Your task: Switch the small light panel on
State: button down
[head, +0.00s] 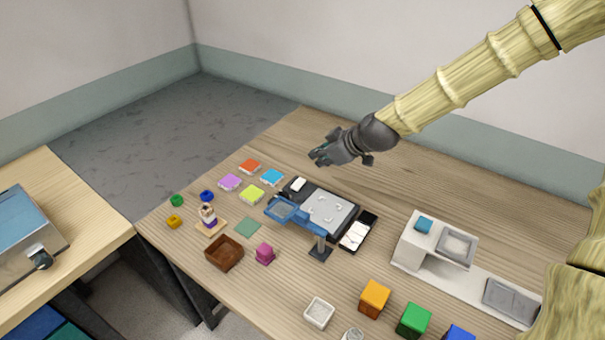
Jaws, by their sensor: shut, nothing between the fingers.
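A black-framed flat device with a pale grey plate (333,208) lies in the middle of the wooden table; it looks like the small light panel, but I cannot be sure. A small white piece (298,184) sits at its upper left end and may be its switch. A black-and-white block (358,232) lies at its lower right. I cannot tell whether the panel is lit. My gripper (317,157) is shut and empty, above the table behind the device and apart from it.
Coloured tiles (251,194) lie to the left. A white stepped stand (410,249) is at right. The table's back right is clear.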

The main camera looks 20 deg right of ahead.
jog(key=p, duration=0.3)
send_over(303, 183)
jog(key=shift+s+a+f, duration=0.1)
jog(key=shift+a+f, duration=0.1)
jog(key=shift+f, duration=1.55)
jog(key=shift+s+a+f, duration=0.1)
jog(key=shift+a+f, duration=0.05)
jog(key=shift+f, duration=1.55)
jog(key=shift+w+d+f+p, duration=0.15)
jog(key=shift+f+p, duration=0.1)
jog(key=shift+f, duration=0.75)
jog(key=shift+w+d+f+p, duration=0.15)
jog(key=shift+f+p, duration=0.1)
jog(key=shift+f, duration=0.7)
jog(key=shift+s, duration=0.1)
jog(key=shift+d, duration=0.1)
